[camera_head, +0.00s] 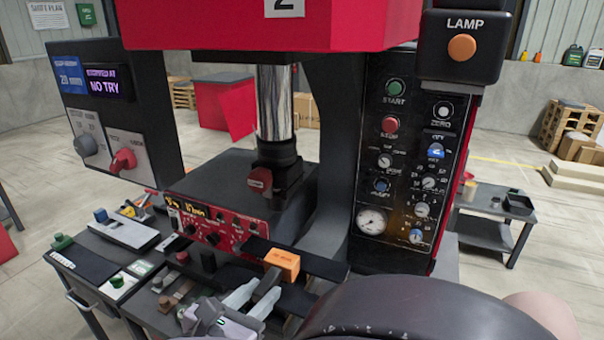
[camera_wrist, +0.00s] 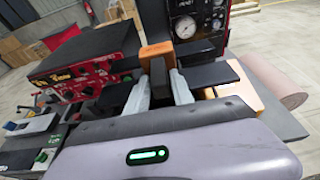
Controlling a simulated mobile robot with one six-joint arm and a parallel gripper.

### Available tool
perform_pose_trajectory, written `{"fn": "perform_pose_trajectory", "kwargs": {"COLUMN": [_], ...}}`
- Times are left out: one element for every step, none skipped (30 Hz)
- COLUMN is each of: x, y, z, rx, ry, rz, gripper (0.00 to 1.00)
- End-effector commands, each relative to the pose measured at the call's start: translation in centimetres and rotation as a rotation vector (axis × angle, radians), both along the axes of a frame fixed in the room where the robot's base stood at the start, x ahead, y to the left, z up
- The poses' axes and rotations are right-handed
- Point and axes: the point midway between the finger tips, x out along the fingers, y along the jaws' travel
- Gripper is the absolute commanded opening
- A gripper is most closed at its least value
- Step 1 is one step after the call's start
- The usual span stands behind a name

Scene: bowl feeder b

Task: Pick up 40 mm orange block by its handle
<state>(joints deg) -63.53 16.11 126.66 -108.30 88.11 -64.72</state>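The orange block (camera_head: 283,262) has printed text on its face, too small to read. It is at a dark flat bar in front of the press, and a dark handle (camera_head: 266,281) extends from it toward my gripper. In the wrist view the orange block (camera_wrist: 156,50) is just beyond my fingertips, with the dark handle (camera_wrist: 158,78) running back between the fingers. My gripper (camera_head: 258,294) has a light grey finger on each side of the handle. It also shows in the wrist view (camera_wrist: 161,88). Whether the fingers touch the handle cannot be made out.
The red and black press stands behind, with its ram (camera_head: 274,110) above and a red control box (camera_head: 215,222) left of the block. The black control panel (camera_head: 400,160) rises at right. A bench with trays and small blocks (camera_head: 118,281) lies at left.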

Motion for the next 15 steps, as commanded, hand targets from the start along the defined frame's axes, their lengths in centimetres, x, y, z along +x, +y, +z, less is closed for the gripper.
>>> {"fn": "perform_pose_trajectory", "kwargs": {"x": [-0.01, -0.01, -0.01, -0.01, -0.01, -0.01, -0.01, -0.01, -0.01, -0.01, -0.01, -0.01, -0.01, 0.0, -0.01], "y": [0.0, 0.0, 0.0, 0.0, 0.0, 0.0, -0.01, -0.01, -0.01, -0.01, -0.01, -0.01, -0.01, 0.01, 0.01], "z": [0.0, 0.0, 0.0, 0.0, 0.0, 0.0, 0.0, 0.0, 0.0, 0.0, 0.0, 0.0, 0.0, 0.05, 0.07], "rx": [0.0, 0.0, 0.0, 0.0, 0.0, 0.0, 0.0, 0.0, 0.0, 0.0, 0.0, 0.0, 0.0, 0.001, 0.001], "ry": [0.0, 0.0, 0.0, 0.0, 0.0, 0.0, 0.0, 0.0, 0.0, 0.0, 0.0, 0.0, 0.0, -0.001, -0.001], "rz": [0.0, 0.0, 0.0, 0.0, 0.0, 0.0, 0.0, 0.0, 0.0, 0.0, 0.0, 0.0, 0.0, 0.0, 0.0], "gripper": [0.16, 0.1, 0.02, 0.0, 0.0, 0.0, 0.0, 0.0, 0.0, 0.0, 0.0, 0.0, 0.0, 0.0, 0.0]}}
